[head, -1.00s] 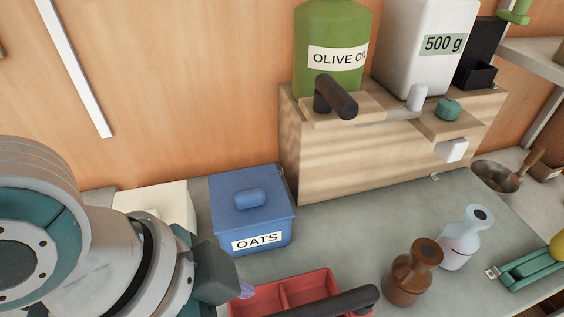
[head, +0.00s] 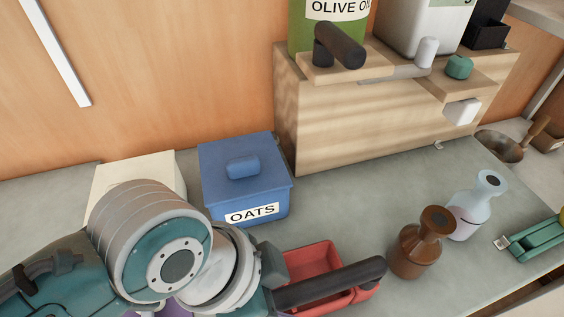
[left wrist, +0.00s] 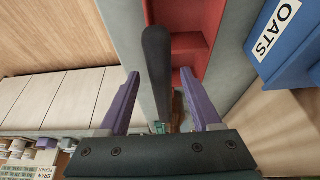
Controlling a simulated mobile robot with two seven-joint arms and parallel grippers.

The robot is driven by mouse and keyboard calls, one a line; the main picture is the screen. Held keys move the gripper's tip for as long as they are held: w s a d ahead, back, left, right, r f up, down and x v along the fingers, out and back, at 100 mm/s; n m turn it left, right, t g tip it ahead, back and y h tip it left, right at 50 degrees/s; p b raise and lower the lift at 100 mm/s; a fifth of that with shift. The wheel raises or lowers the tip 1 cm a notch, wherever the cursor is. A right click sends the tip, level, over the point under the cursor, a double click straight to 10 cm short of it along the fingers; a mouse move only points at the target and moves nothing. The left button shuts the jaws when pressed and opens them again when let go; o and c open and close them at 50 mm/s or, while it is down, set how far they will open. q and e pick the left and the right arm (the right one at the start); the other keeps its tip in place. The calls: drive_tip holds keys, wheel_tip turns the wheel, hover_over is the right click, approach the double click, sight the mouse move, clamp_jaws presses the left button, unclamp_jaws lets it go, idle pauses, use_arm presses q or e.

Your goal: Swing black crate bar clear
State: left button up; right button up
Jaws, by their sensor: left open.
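The red crate (head: 318,268) sits on the grey counter, in front of the blue oats box. Its black bar (head: 345,281) lies slantwise across its near side, and my left wrist hides the bar's left end. In the left wrist view the bar (left wrist: 157,75) runs lengthwise between the purple fingers of my left gripper (left wrist: 159,74), with the red crate (left wrist: 191,58) behind it and to its right. My left gripper is open, with a finger on each side of the bar. I cannot tell whether either touches it. My right gripper is not in view.
The blue oats box (head: 245,190) stands behind the crate, beside a cream box (head: 135,175). A brown bottle (head: 421,245) and a clear bottle (head: 474,208) stand to the right. A wooden dispenser shelf (head: 380,125) is behind. Counter between shelf and bottles is clear.

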use_arm(q)
drive_tip(key=shift+c, duration=0.2)
clamp_jaws()
idle(0.3)
idle(0.8)
